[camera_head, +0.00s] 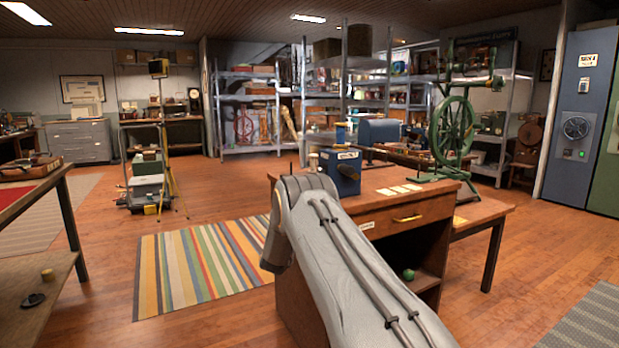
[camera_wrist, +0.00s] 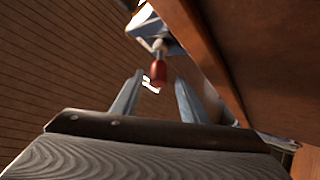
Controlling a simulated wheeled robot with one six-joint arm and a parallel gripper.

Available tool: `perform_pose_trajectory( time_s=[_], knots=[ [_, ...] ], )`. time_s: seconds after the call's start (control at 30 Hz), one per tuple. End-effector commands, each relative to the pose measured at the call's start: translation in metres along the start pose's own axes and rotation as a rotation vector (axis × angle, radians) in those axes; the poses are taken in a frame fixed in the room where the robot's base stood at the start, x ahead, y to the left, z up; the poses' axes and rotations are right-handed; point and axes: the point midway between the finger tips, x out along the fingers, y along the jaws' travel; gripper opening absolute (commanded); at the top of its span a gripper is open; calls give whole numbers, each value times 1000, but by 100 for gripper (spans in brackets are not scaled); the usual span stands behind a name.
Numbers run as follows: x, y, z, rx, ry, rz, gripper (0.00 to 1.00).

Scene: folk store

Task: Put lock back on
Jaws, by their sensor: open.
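My gripper (camera_wrist: 159,78) is open in the wrist view, with its two grey fingers apart. A red, handle-like piece with a pale knob (camera_wrist: 158,70) shows beyond and between the fingertips; I cannot tell how far away it is. A blue, box-like thing (camera_wrist: 168,38) is just past it. In the head view a blue box with a small crank (camera_head: 341,172) stands on the wooden desk (camera_head: 375,188). My grey arm covers part of the desk, and my gripper is hidden there. I cannot make out a lock in either view.
A green spinning wheel (camera_head: 455,130) stands at the desk's right end. Several pale cards (camera_head: 399,189) lie on the desktop. A green ball (camera_head: 408,274) sits in the open shelf below. A wooden table (camera_head: 45,245) is at the left. The striped rug (camera_head: 200,265) is clear.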

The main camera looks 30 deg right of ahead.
Motion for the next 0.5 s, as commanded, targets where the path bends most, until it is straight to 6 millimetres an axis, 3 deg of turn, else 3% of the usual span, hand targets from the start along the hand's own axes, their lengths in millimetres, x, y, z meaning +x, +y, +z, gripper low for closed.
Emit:
perform_pose_trajectory(
  time_s=[0.17,0.5],
  knots=[
    [5,2,3,-19,-9,31,40],
    [55,3,4,-17,-9,30,40]
  ],
)
